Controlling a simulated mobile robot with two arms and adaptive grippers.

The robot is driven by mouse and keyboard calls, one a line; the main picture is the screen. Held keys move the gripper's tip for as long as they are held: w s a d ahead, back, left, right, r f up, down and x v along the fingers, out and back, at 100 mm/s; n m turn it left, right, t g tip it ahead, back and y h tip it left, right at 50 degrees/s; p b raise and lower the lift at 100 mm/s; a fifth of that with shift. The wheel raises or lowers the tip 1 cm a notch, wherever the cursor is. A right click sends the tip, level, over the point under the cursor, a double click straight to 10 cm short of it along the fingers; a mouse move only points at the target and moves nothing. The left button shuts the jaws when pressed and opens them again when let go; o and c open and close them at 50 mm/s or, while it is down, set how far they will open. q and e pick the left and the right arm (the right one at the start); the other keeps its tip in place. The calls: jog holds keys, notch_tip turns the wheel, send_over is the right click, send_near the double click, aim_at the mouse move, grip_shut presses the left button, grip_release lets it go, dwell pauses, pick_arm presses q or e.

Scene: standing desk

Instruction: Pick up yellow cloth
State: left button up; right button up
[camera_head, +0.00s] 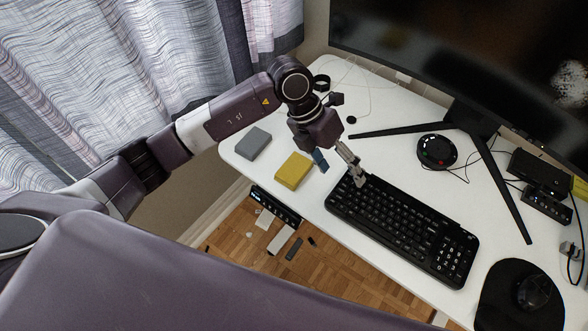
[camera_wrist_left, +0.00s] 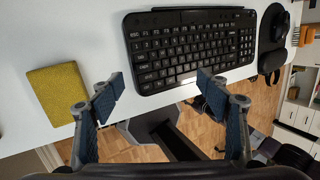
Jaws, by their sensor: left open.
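The yellow cloth (camera_head: 292,171) is a flat, folded rectangular block lying on the white desk near its front edge. In the left wrist view the yellow cloth (camera_wrist_left: 55,92) lies at the left, beside the left finger and outside the gap between the fingers. My left gripper (camera_head: 340,169) is open and empty, just right of the cloth at the keyboard's left end. In the wrist view the left gripper (camera_wrist_left: 160,95) has its fingers spread wide below the keyboard. It does not touch the cloth. My right gripper is not in view.
A black keyboard (camera_head: 400,222) lies right of the cloth. A grey block (camera_head: 253,143) lies to its left. A monitor (camera_head: 480,60) on splayed legs, a round black device (camera_head: 436,151) and a mouse (camera_head: 533,291) on a pad are farther right. The desk's front edge is close to the cloth.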

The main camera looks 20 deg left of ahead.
aim_at(292, 170)
pick_arm(q)
jog(key=w+a+y, duration=0.1)
jog(key=a+y, duration=0.1)
jog(key=a, duration=0.2)
jog(key=w+a+y, duration=0.1)
jog(key=a, duration=0.3)
jog(key=w+a+n+y, duration=0.1)
jog(key=a+y, duration=0.1)
jog(key=a, duration=0.2)
jog(key=shift+a+f+y, duration=0.25)
jog(key=shift+a+y, duration=0.05)
jog(key=shift+a, duration=0.1)
jog(key=shift+a+f, duration=0.15)
jog(key=shift+f, duration=0.15)
jog(key=f, duration=0.2)
jog(key=f+p, duration=0.1)
jog(key=f, duration=0.1)
jog(key=d+f+p, duration=0.1)
jog(key=f, duration=0.1)
jog(key=shift+s+f, duration=0.15)
jog(key=shift+s, duration=0.15)
jog(key=shift+f, duration=0.35)
jog(key=shift+a, duration=0.1)
jog(key=shift+c, duration=0.7)
jog(key=c, duration=1)
jog(key=shift+r, duration=0.1)
